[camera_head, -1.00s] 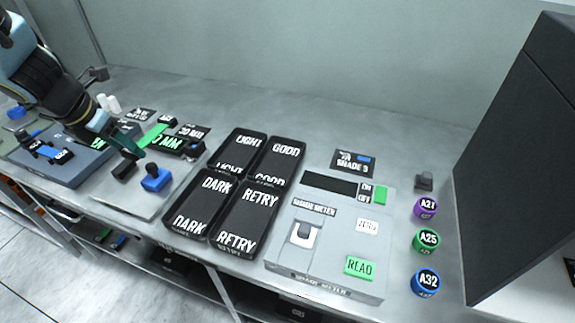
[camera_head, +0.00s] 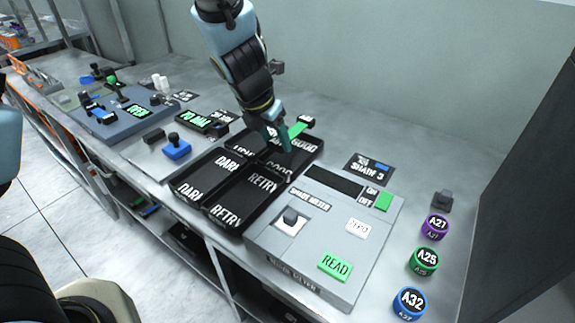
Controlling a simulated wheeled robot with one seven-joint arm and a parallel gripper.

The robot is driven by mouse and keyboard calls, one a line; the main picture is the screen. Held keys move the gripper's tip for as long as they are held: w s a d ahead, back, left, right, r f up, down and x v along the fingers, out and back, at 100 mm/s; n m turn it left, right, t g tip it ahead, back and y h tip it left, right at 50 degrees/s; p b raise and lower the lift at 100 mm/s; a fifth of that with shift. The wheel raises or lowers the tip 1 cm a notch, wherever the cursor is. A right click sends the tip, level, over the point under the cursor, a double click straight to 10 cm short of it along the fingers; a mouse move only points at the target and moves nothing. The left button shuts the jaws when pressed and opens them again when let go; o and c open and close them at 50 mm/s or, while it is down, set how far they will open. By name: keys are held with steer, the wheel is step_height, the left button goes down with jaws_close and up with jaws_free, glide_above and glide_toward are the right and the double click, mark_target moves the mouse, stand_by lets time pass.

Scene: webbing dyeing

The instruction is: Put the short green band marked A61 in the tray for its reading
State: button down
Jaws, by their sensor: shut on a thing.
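My gripper (camera_head: 278,142) is shut on a short green band (camera_head: 297,130) and holds it over the back of the trays, around the GOOD tray (camera_head: 318,150). A dark piece shows at the band's far end; no A61 mark is readable. The LIGHT tray (camera_head: 226,152) is partly hidden behind my gripper. The DARK tray (camera_head: 181,186) and the RETRY tray (camera_head: 228,226) are in front, and both look empty. The grey shade meter (camera_head: 345,228) stands to the right, its display (camera_head: 334,180) dark with no reading visible.
The meter has a green READ button (camera_head: 335,265) and a white ZERO button (camera_head: 357,228). Spools A21 (camera_head: 435,227), A25 (camera_head: 424,261) and A32 (camera_head: 409,303) stand at the right, beside a large dark panel (camera_head: 520,200).

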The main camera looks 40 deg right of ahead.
mark_target(279, 168)
steer(key=shift+f+b, duration=1.6)
steer(key=shift+f, duration=1.3)
steer(key=shift+f, duration=0.15)
steer(key=shift+f+b, duration=0.25)
steer(key=shift+b, duration=0.1)
steer(key=shift+c, duration=1.1)
jaws_free()
steer(key=shift+r, duration=0.2)
steer(key=shift+r+p, duration=0.3)
steer(key=shift+p, duration=0.15)
steer(key=p+v, duration=0.6)
steer(key=v, duration=0.5)
steer(key=shift+a+r, duration=0.3)
steer(key=shift+r, duration=0.05)
